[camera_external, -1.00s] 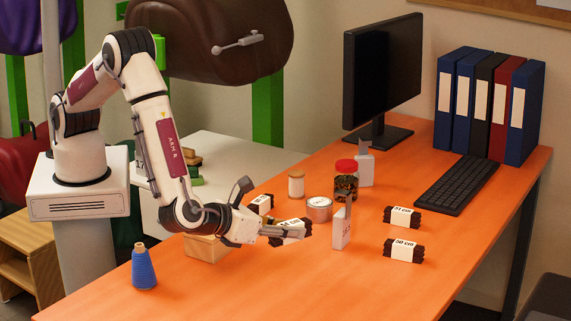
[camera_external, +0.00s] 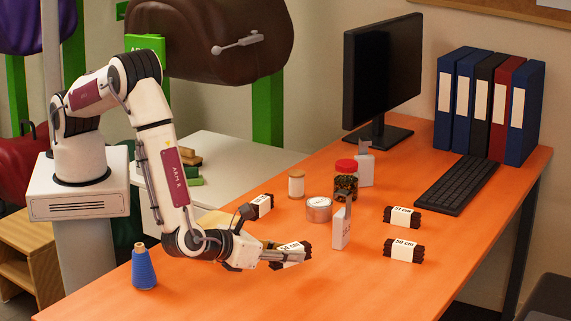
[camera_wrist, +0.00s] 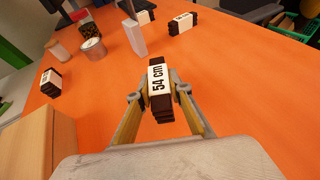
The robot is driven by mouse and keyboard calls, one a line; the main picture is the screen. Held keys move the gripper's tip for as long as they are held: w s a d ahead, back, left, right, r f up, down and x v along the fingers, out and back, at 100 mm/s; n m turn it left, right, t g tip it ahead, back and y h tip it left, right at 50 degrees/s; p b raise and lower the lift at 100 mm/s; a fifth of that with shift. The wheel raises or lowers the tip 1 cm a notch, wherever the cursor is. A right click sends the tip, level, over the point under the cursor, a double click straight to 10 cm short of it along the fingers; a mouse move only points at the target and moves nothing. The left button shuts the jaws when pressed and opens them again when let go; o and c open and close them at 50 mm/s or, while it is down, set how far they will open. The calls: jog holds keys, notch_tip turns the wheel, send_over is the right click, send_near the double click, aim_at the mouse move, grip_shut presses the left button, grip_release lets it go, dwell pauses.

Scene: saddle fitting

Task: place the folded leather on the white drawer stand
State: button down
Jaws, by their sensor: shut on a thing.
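My gripper (camera_external: 284,256) is shut on a folded leather, a dark brown bundle with a white "54 cm" band (camera_wrist: 159,80). In the wrist view the bundle stands between the two fingertips (camera_wrist: 157,97). In the external view the fingers partly cover the held leather (camera_external: 293,250), which is over the orange table; I cannot tell its exact height. A low white-topped unit (camera_external: 235,150) stands behind the table, left of centre, with a brush and green pieces on it. Its front is hidden, so I cannot see whether it has drawers.
More leather bundles lie at "51 cm" (camera_external: 402,216), "50 cm" (camera_external: 403,250) and beside my forearm (camera_external: 261,205). A white upright block (camera_external: 341,231), a tin (camera_external: 319,209) and a red-lidded jar (camera_external: 345,184) stand close by. A wooden block (camera_wrist: 40,145) is left of my gripper.

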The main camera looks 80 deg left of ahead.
aim_at(288, 266)
jog(key=shift+f, duration=1.7)
jog(key=shift+f, duration=0.15)
jog(key=c, duration=1.8)
grip_release()
jog(key=shift+c, duration=0.2)
jog(key=v, duration=1.2)
